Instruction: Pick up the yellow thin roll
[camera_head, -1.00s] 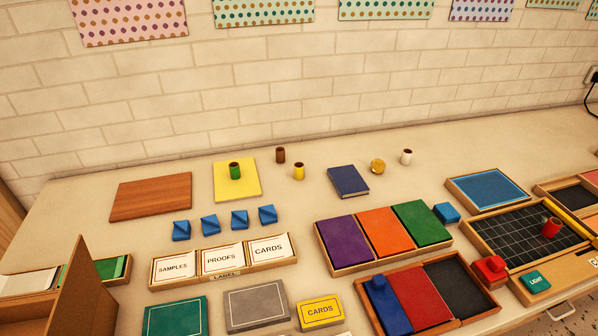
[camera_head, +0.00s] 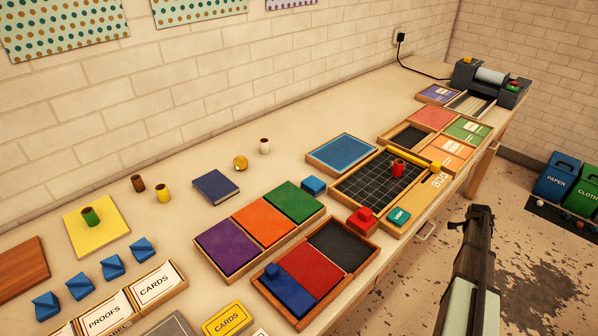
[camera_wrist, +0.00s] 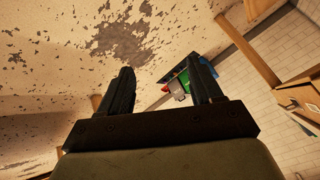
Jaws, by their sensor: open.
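A small yellow roll (camera_head: 162,192) stands upright on the table near the back, next to a brown roll (camera_head: 138,183) and right of a yellow square mat (camera_head: 97,228). A longer yellow bar (camera_head: 411,156) lies along the edge of the black grid tray (camera_head: 365,187); I cannot tell whether it is a roll. My gripper (camera_head: 478,213) is in front of the table's right part, over the floor and far from the small yellow roll. In the wrist view my gripper (camera_wrist: 163,72) is open, with nothing between its fingers.
A green roll (camera_head: 90,217) stands on the yellow mat, a red roll (camera_head: 398,168) on the grid tray. A white roll (camera_head: 265,146), a gold round object (camera_head: 240,163) and a blue book (camera_head: 215,186) stand or lie near. Trays of coloured panels (camera_head: 264,226) fill the front.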

